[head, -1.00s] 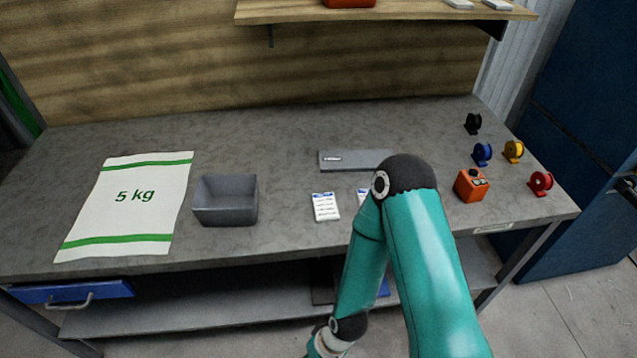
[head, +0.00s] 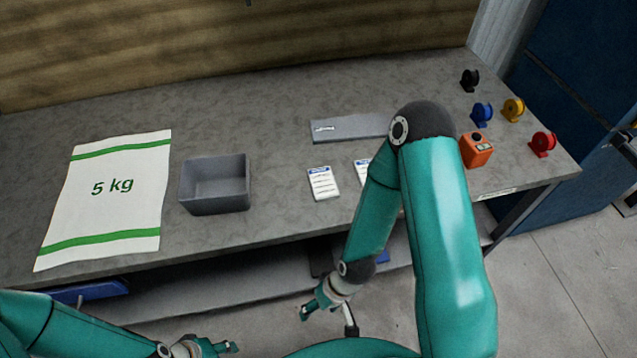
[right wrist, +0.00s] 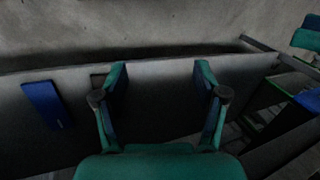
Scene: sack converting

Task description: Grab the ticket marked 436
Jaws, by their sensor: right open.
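Two white tickets with blue headers lie on the grey workbench: the left ticket (head: 323,183) is fully visible, the right ticket (head: 361,172) is partly hidden behind my right arm. Their print is too small to read, so I cannot tell which is marked 436. My right gripper (head: 312,306) hangs in front of the bench, below its top and apart from the tickets. In the right wrist view my right gripper (right wrist: 160,82) is open and empty. My left gripper (head: 226,347) is at the bottom edge of the head view, partly cut off; its opening is unclear.
A grey bin (head: 215,200) and a sack marked 5 kg (head: 112,187) lie left of the tickets. A flat grey plate (head: 348,128) lies behind them. An orange box (head: 476,150) and several coloured reels stand right. The bench's front edge (head: 290,236) separates my grippers from the top.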

